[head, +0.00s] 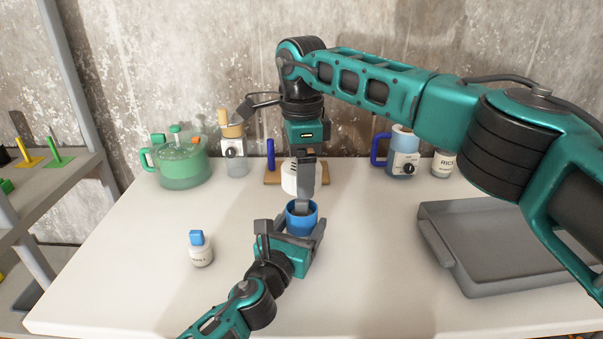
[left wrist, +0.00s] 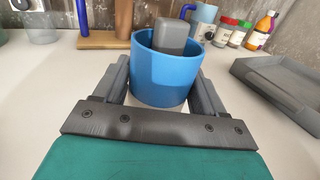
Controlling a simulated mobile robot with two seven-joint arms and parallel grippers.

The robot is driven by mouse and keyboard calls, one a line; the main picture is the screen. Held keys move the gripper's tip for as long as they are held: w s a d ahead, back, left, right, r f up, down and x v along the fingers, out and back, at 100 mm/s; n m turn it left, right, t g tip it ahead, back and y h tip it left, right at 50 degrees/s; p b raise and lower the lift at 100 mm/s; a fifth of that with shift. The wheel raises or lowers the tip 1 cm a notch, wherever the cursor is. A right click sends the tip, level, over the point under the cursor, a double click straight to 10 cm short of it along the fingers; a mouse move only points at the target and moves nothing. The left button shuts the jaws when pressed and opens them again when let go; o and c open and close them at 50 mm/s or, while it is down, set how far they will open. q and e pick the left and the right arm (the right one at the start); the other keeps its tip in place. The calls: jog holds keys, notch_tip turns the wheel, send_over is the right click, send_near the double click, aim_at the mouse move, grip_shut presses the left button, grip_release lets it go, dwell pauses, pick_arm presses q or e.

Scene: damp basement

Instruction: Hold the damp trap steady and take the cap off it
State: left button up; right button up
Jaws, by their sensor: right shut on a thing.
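The damp trap is a blue round tub (head: 301,222), upright and open at the top. A grey block (left wrist: 174,38) sticks up inside it in the left wrist view. My left gripper (head: 300,238) reaches in low, its fingers close against both sides of the tub (left wrist: 160,78). A white rounded piece, seemingly the cap (head: 290,177), is above and apart from the tub. My right gripper (head: 307,182) points down over the tub and is shut on this white piece. One finger hides part of it.
A grey tray (head: 440,250) lies on the right. The white table (head: 140,290) is clear at front left.

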pick_arm(q)
jog(key=o, duration=0.4)
